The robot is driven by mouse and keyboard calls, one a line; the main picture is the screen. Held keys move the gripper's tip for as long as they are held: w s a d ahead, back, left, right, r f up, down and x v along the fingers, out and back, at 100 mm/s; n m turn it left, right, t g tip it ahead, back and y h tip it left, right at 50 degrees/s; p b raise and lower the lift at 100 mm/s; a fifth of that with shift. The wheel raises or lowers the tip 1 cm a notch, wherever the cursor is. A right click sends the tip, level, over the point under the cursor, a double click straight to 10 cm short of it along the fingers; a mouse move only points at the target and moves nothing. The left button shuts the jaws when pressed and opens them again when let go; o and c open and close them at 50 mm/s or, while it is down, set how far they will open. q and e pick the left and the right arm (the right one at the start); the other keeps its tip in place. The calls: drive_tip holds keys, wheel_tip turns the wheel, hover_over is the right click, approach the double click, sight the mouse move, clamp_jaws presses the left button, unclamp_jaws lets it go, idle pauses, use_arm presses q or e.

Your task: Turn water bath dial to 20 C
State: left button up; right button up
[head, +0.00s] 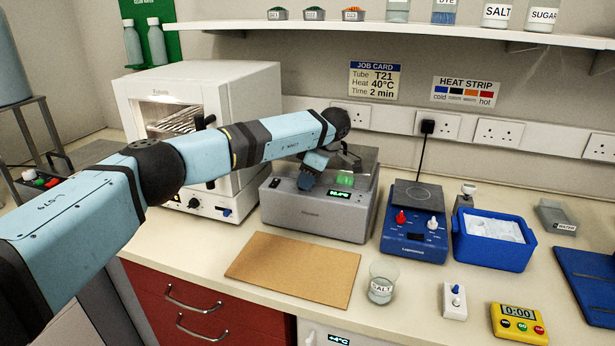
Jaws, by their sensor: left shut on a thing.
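The water bath (305,215) is a grey box on the bench with a small lit green display (340,194) on its front; its digits are too small to read surely. A small dark control (275,183) shows at the front's left. My left gripper (306,184) points down at the upper front of the bath, left of the display. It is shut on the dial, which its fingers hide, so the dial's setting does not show. My right gripper is not in view.
A white oven (255,95) stands left of the bath. A blue hot plate stirrer (415,235) and a blue ice tub (490,262) stand to the right. A shelf (420,37) runs above.

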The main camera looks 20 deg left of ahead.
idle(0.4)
use_arm(q)
drive_tip(key=o, duration=0.8)
drive_tip(key=shift+o, duration=0.6)
drive_tip(key=shift+r, duration=0.1)
drive_tip(key=shift+r, duration=0.1)
drive_tip(key=p+v, duration=0.4)
drive_tip(key=v, duration=0.2)
drive_tip(key=shift+d+r+p, duration=0.1)
drive_tip(key=shift+r+p, duration=0.3)
drive_tip(key=shift+d+r, duration=0.3)
drive_tip(key=shift+r, duration=0.1)
drive_tip(key=shift+c, duration=0.3)
